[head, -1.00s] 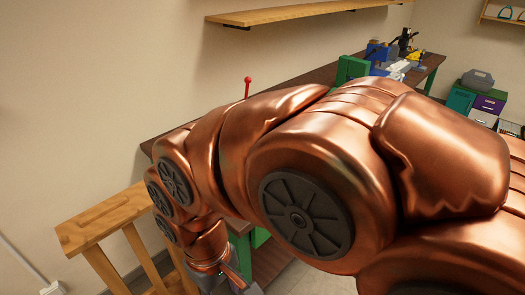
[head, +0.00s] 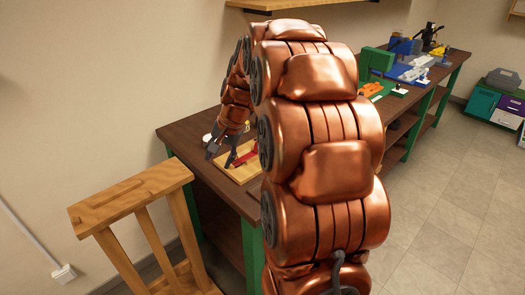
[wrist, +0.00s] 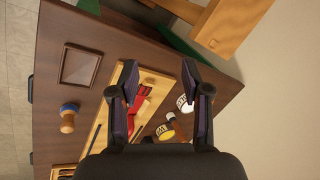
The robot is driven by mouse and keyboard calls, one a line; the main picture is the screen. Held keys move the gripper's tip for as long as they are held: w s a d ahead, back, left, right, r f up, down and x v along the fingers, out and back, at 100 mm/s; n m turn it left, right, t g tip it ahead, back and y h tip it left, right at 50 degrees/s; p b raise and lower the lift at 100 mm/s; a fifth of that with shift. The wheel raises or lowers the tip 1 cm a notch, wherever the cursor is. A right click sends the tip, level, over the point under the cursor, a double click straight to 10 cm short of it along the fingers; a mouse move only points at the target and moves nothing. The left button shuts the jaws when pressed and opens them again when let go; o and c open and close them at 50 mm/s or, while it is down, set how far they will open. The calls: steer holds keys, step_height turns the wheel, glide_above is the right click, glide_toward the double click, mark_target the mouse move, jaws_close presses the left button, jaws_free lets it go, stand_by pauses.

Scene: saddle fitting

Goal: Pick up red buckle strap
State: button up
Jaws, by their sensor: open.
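The red buckle strap (head: 246,157) lies on a light wooden board (head: 240,174) on the bench, partly covered by my arm in the head view. In the wrist view the red strap (wrist: 140,104) shows just right of my left-hand finger, which hides part of it. My gripper (head: 222,150) hangs above the near left part of the bench, close to the board. In the wrist view my gripper (wrist: 160,68) is open with nothing between its fingers.
A brush (wrist: 67,117) and a dark-framed tray (wrist: 80,65) are on the bench top (head: 190,140). A wooden stand (head: 130,198) is at the bench's left end. Green and blue fixtures (head: 378,60) stand farther along.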

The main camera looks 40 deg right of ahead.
steer(key=w+d+f+m+t, duration=0.1)
steer(key=w+d+f+m, duration=0.1)
steer(key=d, duration=0.6)
steer(key=w+d+f+m+t+h+b, duration=0.1)
steer(key=w+d+f+m, duration=0.1)
steer(key=d, duration=0.6)
steer(key=w+d+f+m+t+h, duration=0.1)
steer(key=w+d+f+m, duration=0.1)
steer(key=d, duration=0.6)
steer(key=shift+w+d+f+m, duration=0.1)
steer(key=shift+d+f+m, duration=0.1)
steer(key=shift+d+m, duration=0.2)
steer(key=shift+s+d+p+x, duration=0.15)
steer(key=shift+p+x, duration=0.15)
steer(key=shift+x, duration=0.95)
steer(key=shift+s+d+p+x, duration=0.1)
steer(key=shift+p+x, duration=0.15)
steer(key=shift+x, duration=1)
steer(key=shift+f, duration=0.2)
steer(key=shift+a, duration=0.1)
jaws_close()
